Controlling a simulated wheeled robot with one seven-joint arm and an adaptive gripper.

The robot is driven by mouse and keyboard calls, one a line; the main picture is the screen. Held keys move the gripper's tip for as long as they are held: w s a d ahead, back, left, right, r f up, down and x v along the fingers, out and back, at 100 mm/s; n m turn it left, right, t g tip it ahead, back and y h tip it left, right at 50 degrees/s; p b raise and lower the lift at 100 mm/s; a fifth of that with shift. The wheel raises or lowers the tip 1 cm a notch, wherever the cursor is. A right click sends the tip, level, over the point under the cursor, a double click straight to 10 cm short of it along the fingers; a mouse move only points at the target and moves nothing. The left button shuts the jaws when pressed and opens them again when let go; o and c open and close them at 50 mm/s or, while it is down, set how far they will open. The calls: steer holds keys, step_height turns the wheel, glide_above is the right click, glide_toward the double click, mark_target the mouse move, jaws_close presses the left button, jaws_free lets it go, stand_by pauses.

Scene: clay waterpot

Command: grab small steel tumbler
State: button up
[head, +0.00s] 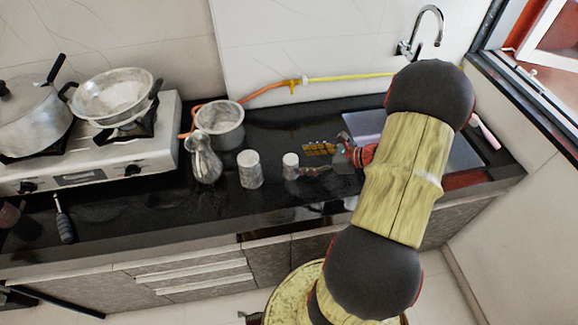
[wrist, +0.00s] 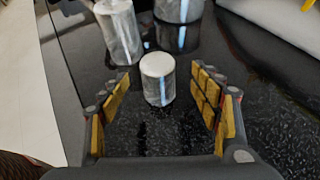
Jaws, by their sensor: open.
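The small steel tumbler (head: 290,166) stands upright on the black counter, to the right of a taller steel tumbler (head: 250,169). In the wrist view the small tumbler (wrist: 158,78) is centred ahead, between the finger lines of my gripper. My gripper (head: 318,161) is open and empty, at the right of the small tumbler in the head view. Its yellow-padded fingers (wrist: 162,90) spread to either side in the wrist view. The taller tumbler (wrist: 120,32) also shows at the upper left there. My arm covers part of the sink in the head view.
A steel jug (head: 205,158) and a steel pot (head: 220,122) stand farther left on the counter (head: 330,207). A stove (head: 85,165) with a pan (head: 110,97) is at the left. The sink (head: 455,152) is at the right.

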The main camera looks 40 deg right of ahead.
mark_target(295, 160)
steer(key=b+x, duration=0.1)
steer(key=x, duration=0.1)
steer(key=b+x, duration=0.1)
steer(key=x, duration=0.1)
steer(key=shift+w+a, duration=0.3)
steer(key=shift+a, duration=0.1)
steer(key=shift+w+f, duration=0.3)
steer(key=shift+w, duration=0.25)
steer(key=shift+a, duration=0.15)
steer(key=shift+c, duration=1.3)
steer(key=c, duration=1)
